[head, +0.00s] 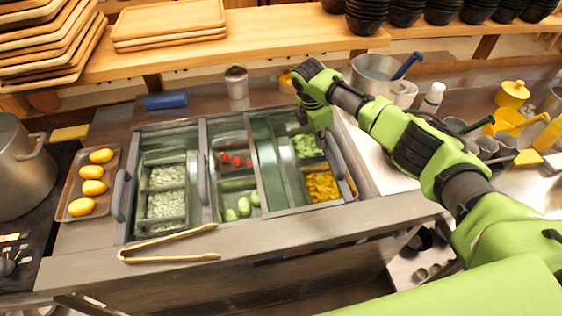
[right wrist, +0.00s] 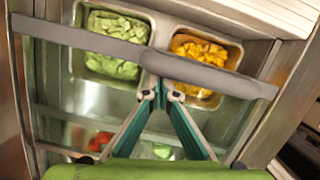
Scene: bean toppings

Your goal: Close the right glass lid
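The right glass lid (head: 268,165) is a clear pane over the right part of the metal topping counter. Its long grey handle (head: 337,157) is at the right; a grey handle bar (right wrist: 210,75) also crosses the right wrist view over the bins. How far the lid is open is hard to tell. My right gripper (head: 322,134) is at this handle, pointing down. In the right wrist view its teal fingers (right wrist: 161,92) converge at the bar, tips close together with nothing visible between them. Contact with the bar is unclear. My left gripper is not in view.
Bins of chopped green topping (head: 306,146) and yellow topping (head: 322,187) sit in the right bay. Wooden tongs (head: 170,243) lie on the front ledge. A tray of yellow items (head: 75,207) is at left. A white board (head: 385,165) lies right of the counter.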

